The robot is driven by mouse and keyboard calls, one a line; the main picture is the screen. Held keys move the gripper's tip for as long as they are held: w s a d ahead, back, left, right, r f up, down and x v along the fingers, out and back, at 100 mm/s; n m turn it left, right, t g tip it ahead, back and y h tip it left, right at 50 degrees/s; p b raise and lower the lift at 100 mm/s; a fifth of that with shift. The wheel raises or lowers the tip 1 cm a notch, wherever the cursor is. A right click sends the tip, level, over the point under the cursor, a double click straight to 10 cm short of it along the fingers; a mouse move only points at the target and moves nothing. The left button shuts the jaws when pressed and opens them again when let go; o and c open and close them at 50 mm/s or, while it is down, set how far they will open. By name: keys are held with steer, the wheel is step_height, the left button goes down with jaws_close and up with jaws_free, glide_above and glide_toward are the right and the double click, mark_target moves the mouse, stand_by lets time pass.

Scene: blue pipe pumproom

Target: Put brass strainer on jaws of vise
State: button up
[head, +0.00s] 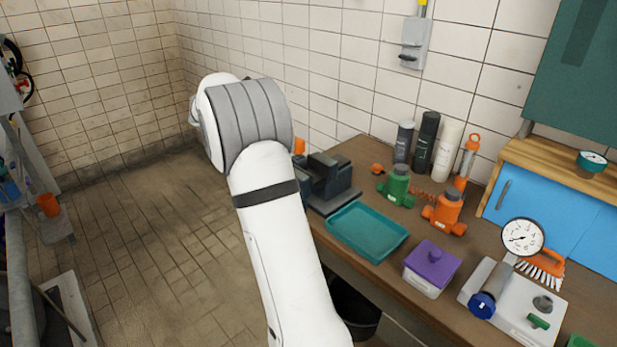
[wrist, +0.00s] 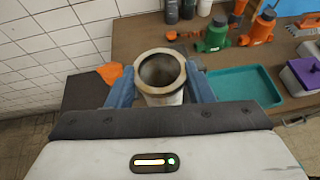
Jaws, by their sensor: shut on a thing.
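A hollow cylinder with a brass-coloured rim, which I take for the brass strainer (wrist: 161,73), stands open end up between the two blue fingers of my gripper (wrist: 160,90) in the wrist view. The fingers are shut on its sides. In the head view my own arm hides the gripper and the strainer. The dark grey vise (head: 328,183) sits at the left end of the workbench in the head view, partly behind my arm. In the wrist view the vise is mostly hidden behind the strainer and gripper, so I cannot tell their exact gap.
A teal tray (head: 367,231) lies right of the vise on the workbench (head: 398,250). An orange thing (wrist: 110,73) shows left of the strainer. Tiled wall behind.

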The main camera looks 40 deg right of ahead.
steer(key=s+d+r+m+g+y, duration=0.1)
steer(key=s+d+r+m+g, duration=0.1)
steer(key=s+d+m+g, duration=0.25)
steer(key=shift+m+g, duration=0.25)
steer(key=f, duration=0.6)
steer(key=d+f+p, duration=0.1)
steer(key=f, duration=0.3)
steer(key=shift+f, duration=0.1)
steer(key=shift+f, duration=0.2)
steer(key=o, duration=1.1)
